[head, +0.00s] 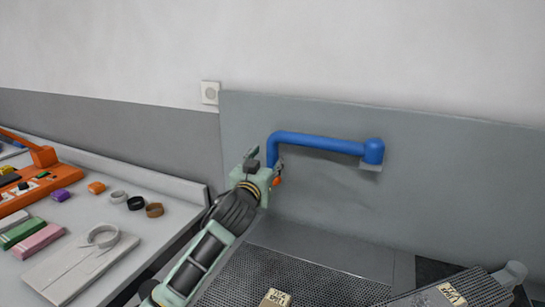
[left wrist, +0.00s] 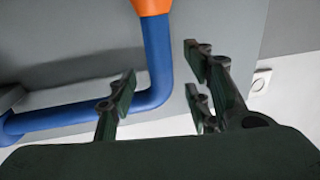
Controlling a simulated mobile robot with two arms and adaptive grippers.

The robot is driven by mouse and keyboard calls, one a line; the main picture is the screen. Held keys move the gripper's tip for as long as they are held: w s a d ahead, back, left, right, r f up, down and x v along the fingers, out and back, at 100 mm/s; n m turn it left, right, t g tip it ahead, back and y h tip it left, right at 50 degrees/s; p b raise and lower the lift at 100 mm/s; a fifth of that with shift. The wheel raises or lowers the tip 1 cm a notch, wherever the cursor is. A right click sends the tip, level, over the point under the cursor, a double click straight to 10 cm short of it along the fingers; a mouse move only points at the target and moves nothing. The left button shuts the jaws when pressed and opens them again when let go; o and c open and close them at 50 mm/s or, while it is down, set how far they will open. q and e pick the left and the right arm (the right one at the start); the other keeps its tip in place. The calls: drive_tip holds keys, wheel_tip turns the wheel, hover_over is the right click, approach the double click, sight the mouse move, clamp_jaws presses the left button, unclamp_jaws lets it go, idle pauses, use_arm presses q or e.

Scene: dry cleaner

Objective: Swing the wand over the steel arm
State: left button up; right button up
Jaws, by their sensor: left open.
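The blue wand (head: 320,143) is a bent tube in front of the grey back panel. It rises near my left gripper, bends, and runs right to a thick blue end (head: 373,151) with a pale plate below. My left gripper (head: 266,162) is open at the upright part of the tube. In the left wrist view the upright tube (left wrist: 157,55), with an orange piece (left wrist: 151,6) on it, shows between the open fingers (left wrist: 160,77); contact cannot be told. Two perforated grey surfaces lie below, one wide (head: 330,288), one slanted (head: 478,284); which is the steel arm is unclear.
A grey counter at left (head: 130,250) holds a white board with a ring (head: 85,262), several small rings, coloured blocks and an orange tray (head: 18,193). The space under the wand's horizontal part is clear.

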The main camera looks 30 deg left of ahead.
sight(271, 156)
use_arm(q)
drive_tip(key=shift+p+x, duration=0.7)
drive_tip(key=shift+x, duration=2.4)
drive_tip(key=shift+c, duration=0.3)
clamp_jaws()
